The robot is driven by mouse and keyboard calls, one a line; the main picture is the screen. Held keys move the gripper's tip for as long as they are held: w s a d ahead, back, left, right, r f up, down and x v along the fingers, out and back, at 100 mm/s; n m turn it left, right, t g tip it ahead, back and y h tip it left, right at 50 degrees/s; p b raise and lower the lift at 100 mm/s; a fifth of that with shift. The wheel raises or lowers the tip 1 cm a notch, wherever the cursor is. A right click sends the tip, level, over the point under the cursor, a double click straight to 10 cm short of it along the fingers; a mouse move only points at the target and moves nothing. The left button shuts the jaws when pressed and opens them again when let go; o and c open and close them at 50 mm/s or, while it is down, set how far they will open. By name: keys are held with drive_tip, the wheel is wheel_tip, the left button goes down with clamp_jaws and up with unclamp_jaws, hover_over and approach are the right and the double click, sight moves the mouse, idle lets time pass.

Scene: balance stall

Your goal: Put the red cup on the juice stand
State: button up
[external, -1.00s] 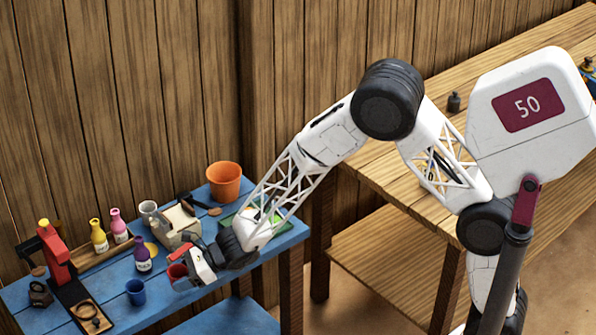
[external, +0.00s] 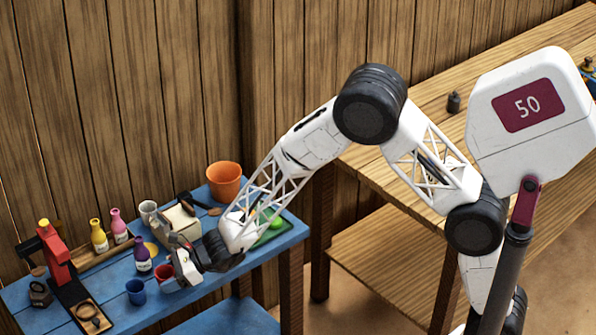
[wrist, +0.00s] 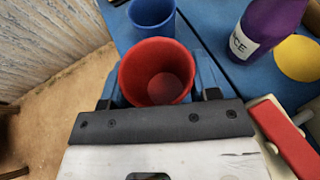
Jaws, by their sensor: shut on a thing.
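The red cup (external: 164,272) is in my gripper (external: 175,270), above or at the front part of the blue table. In the wrist view the red cup (wrist: 157,50) sits upright between the two fingers of my gripper (wrist: 158,93), its open mouth facing the camera. I cannot tell whether its base touches the table. A red and black stand (external: 56,258) with a yellow top, likely the juice stand, is at the table's left end. Its black base (external: 72,296) carries a round wooden ring and reaches toward the front.
A blue cup (external: 136,291) stands between the red cup and the stand; it also shows in the wrist view (wrist: 152,14). A purple bottle (external: 143,261) is close behind. Yellow and pink bottles (external: 98,236) are in a wooden tray. An orange bucket (external: 224,181) stands at the back.

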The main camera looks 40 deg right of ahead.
drive_tip(key=shift+f, duration=1.2)
drive_tip(key=shift+f, duration=0.15)
drive_tip(key=o, duration=0.9)
drive_tip(key=shift+d+r, duration=0.1)
drive_tip(key=shift+r, duration=0.1)
drive_tip(key=shift+s+d+r, duration=0.2)
drive_tip(key=shift+d, duration=0.2)
drive_tip(key=shift+v, duration=5.45)
drive_tip(key=shift+s, duration=0.1)
